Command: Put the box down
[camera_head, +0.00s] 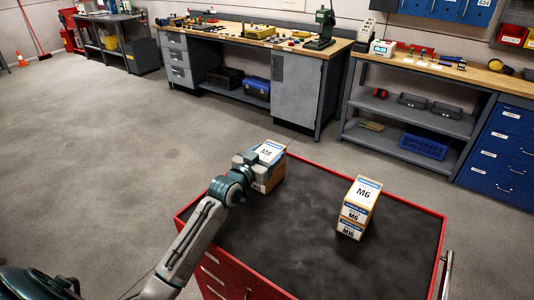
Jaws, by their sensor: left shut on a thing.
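My left gripper (243,163) is shut on a white-topped box marked M8 (270,150), at the far left part of the red-rimmed cart top (330,199). Brown cardboard sides show below the gripper; I cannot tell whether they belong to the held box or to another box under it. The gripper hides part of the box's left side. I cannot tell whether the held box touches what is below. My right gripper is not in view.
The dark mat between the stack and my left arm is clear. A workbench (285,43) and shelving (420,126) stand behind, across open floor.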

